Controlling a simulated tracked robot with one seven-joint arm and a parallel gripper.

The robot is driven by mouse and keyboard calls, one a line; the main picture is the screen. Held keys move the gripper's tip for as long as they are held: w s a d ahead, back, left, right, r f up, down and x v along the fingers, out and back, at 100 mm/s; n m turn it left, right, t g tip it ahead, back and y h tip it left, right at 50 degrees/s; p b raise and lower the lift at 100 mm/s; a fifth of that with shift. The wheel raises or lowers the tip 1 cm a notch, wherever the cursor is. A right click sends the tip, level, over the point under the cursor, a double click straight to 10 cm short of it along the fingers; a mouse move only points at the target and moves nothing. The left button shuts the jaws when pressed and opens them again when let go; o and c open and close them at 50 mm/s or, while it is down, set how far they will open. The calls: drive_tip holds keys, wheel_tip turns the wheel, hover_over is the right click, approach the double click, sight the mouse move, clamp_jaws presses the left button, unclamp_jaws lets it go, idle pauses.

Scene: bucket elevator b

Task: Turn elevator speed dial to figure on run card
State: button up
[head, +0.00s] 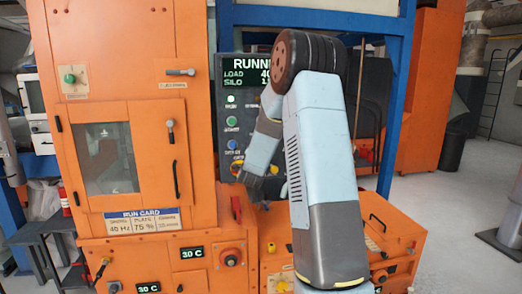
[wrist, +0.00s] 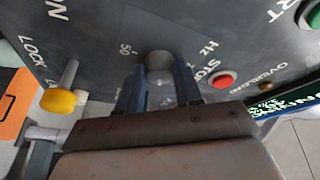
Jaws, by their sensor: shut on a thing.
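The speed dial (wrist: 158,62) is a grey round knob on the dark control panel (wrist: 105,35), with "50" and "Hz" printed beside it in the wrist view. My gripper (wrist: 160,84) is shut on the dial, one finger on each side. The fingers hide much of the scale, and I cannot read the dial's setting. In the head view my arm hides the dial. The run card (head: 143,222) is on the orange machine at the left, with a blue header. It reads 40 Hz for speed and 75 % for plate; its third column is too small to read.
A yellow-capped lever (wrist: 58,99) marked LOCK sticks out left of the dial. A red stop button (wrist: 221,80) is close on the right, with a green button (wrist: 312,16) beyond. The lit display (head: 249,73) shows running, load and silo lines, partly covered by my arm.

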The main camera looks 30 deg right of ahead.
drive_tip(key=m+g+y, duration=0.1)
drive_tip(key=m, duration=0.4)
drive_tip(key=m+g+y, duration=0.1)
drive_tip(key=m+g, duration=0.1)
drive_tip(key=m, duration=0.2)
drive_tip(key=shift+s+d+m, duration=0.15)
drive_tip(key=shift+d+m, duration=0.05)
drive_tip(key=shift+m, duration=0.2)
idle(0.5)
drive_tip(key=o, duration=1)
drive_tip(key=shift+a+r, duration=0.1)
drive_tip(key=shift+r, duration=0.05)
drive_tip(key=shift+a+r, duration=0.1)
drive_tip(key=v, duration=1.3)
drive_tip(key=shift+s+r, duration=0.1)
drive_tip(key=shift+s, duration=0.15)
